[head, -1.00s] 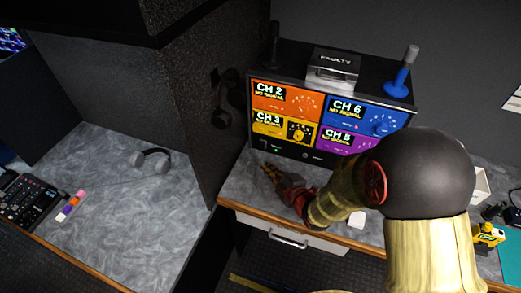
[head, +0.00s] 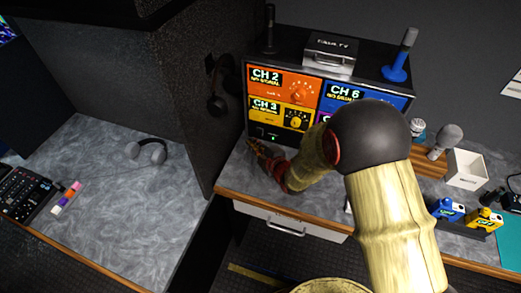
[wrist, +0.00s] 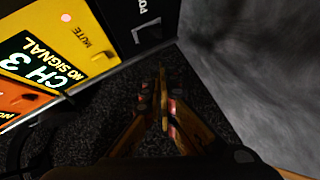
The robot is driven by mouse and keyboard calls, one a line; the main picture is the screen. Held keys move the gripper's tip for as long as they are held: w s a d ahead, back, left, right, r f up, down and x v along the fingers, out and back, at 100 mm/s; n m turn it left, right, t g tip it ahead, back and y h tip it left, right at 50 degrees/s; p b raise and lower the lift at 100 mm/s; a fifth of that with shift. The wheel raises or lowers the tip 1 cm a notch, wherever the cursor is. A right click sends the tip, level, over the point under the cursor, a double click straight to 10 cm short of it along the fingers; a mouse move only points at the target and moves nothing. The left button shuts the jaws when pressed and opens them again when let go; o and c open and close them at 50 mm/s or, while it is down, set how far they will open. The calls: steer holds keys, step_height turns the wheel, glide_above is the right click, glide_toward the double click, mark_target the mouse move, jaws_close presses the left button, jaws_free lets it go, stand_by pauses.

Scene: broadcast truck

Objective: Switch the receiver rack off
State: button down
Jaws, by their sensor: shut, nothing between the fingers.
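The receiver rack (head: 318,75) stands on the grey counter against the back wall, with orange, yellow and blue channel panels reading "NO SIGNAL". Its dark bottom strip (head: 272,134) has a small green light near the left end. In the wrist view, a dark rectangular power switch (wrist: 148,31) sits on that strip beside cut-off lettering "PO", near the yellow CH 3 panel (wrist: 75,40). My gripper (head: 254,147) is shut and empty, just in front of the rack's lower left corner. In the wrist view my gripper (wrist: 160,85) points past the switch; contact cannot be told.
A dark partition (head: 195,100) with headphones (head: 218,90) hanging on it rises close left of the rack. A silver box (head: 331,52) and a blue antenna (head: 400,58) stand on top. Microphones (head: 446,138) and a white box (head: 466,168) stand to the right.

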mark_target(259, 132)
steer(key=shift+w+d+f, duration=0.2)
steer(key=shift+w+f, duration=0.15)
steer(key=shift+w, duration=0.2)
steer(key=shift+w+d+f, duration=0.2)
steer(key=shift+w+f, duration=0.1)
steer(key=shift+w, duration=0.25)
steer(key=shift+w+d+f+b, duration=0.2)
steer(key=shift+w+b, duration=0.1)
steer(key=shift+w, duration=0.3)
steer(key=shift+f+b, duration=0.15)
steer(key=shift+b, duration=0.15)
steer(key=shift+f+b, duration=0.2)
steer(key=shift+b, duration=0.25)
steer(key=t+b, duration=0.1)
steer(key=b, duration=0.2)
steer(key=shift+w+d+f+n, duration=0.1)
steer(key=shift+w+f+n, duration=0.2)
steer(key=shift+f+n, duration=0.1)
steer(key=shift+r, duration=0.4)
